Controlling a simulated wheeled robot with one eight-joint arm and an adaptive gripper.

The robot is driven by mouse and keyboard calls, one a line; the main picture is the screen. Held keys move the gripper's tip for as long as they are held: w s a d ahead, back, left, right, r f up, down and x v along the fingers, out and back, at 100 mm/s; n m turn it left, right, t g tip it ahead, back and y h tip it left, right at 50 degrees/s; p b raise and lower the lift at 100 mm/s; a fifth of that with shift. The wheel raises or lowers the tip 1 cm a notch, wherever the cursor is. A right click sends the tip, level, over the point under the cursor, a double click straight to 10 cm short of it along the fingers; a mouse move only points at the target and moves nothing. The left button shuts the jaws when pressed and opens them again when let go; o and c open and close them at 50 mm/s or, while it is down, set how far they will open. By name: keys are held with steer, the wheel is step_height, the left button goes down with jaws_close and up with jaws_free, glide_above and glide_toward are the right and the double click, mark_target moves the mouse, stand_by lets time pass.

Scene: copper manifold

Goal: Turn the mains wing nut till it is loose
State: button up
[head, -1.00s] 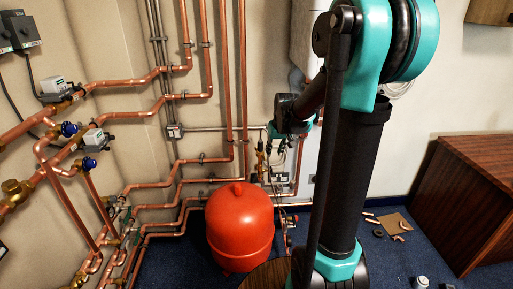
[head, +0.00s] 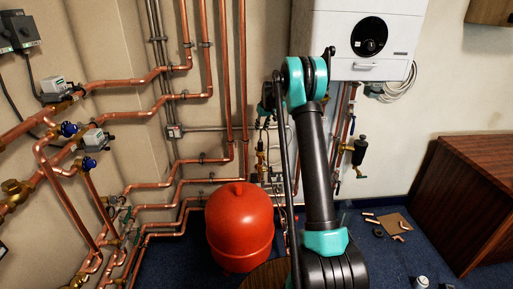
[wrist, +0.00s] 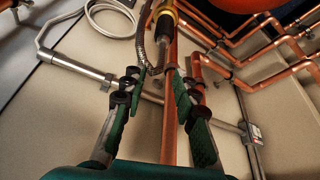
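I cannot pick out the mains wing nut for certain in either view. In the wrist view my gripper (wrist: 154,88) is open, with its two green-padded fingers apart. A vertical copper pipe (wrist: 170,115) shows in the gap between them; I cannot tell whether it is between the pads or behind. A yellow and black fitting (wrist: 166,18) lies beyond the fingertips, next to a braided hose (wrist: 141,45). In the head view small brass and yellow fittings (head: 261,150) show on thin pipes left of my arm; my fingers cannot be made out there.
A red vessel (head: 240,225) stands below the fittings. Copper pipes (head: 150,76) run along the left wall. A white boiler (head: 365,38) hangs at upper right, with a dark fitting (head: 359,150) below it. A wooden cabinet (head: 470,205) stands at right; loose pieces lie on the blue floor.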

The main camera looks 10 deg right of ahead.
steer(key=x, duration=1.7)
steer(key=shift+w+a+f, duration=0.1)
steer(key=shift+a, duration=0.05)
steer(key=shift+c, duration=0.6)
jaws_close()
